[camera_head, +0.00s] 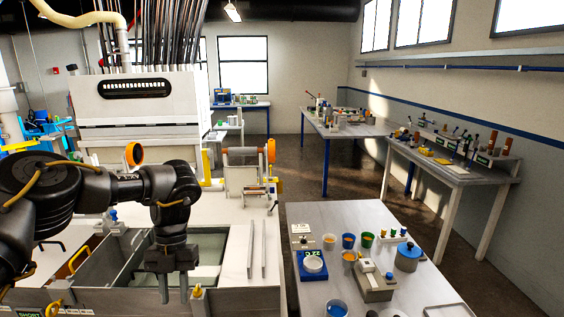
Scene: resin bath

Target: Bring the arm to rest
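My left arm (95,190) comes in from the left, bent at the elbow, with its wrist pointing down. My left gripper (174,287) hangs over the front part of the open bath (208,247). Its two fingers point down with a gap between them, and I see nothing held there. The gripper hides part of the bath and its front wall. My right arm and gripper are not in view.
A grey-white table (390,290) at the right holds a blue scale (312,265), several small cups and a blue-lidded pot (407,257). Two thin rails (257,250) lie right of the bath. A large white machine (137,115) stands behind. Dark floor lies between the tables.

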